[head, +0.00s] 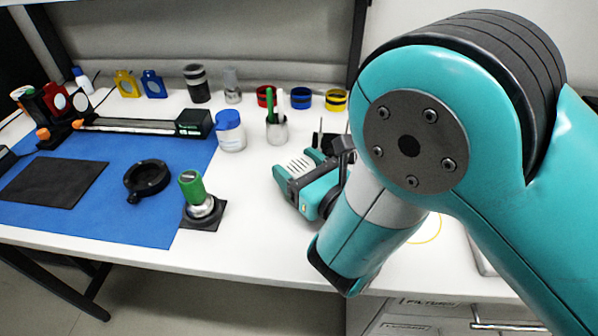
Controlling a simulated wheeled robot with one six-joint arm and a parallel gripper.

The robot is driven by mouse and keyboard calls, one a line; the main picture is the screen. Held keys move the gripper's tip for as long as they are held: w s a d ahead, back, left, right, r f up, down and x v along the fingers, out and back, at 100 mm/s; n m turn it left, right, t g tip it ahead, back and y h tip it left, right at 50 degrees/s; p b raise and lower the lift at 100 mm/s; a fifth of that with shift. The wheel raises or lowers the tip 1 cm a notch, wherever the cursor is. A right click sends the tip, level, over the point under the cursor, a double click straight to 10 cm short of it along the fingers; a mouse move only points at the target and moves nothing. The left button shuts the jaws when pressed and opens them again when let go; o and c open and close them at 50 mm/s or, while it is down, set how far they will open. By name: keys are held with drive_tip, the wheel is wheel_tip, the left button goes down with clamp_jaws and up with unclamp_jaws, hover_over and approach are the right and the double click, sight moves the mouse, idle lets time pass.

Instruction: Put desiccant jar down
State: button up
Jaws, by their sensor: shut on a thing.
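Red, blue and yellow rings (301,98) lie behind. A green-topped device (196,197) stands on the blue mat's (110,219) right edge. A yellow circle (427,229) on the bench is partly covered by my arm.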

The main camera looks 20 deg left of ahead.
wheel_tip(320, 180, up, 20)
drive_tip(key=p, duration=1.8)
drive_tip(key=b, duration=0.7)
hover_over(299, 166)
wheel_tip(299, 166, down, 8)
drive_tip(key=shift+a+r, duration=0.1)
drive_tip(key=shift+r, duration=0.2)
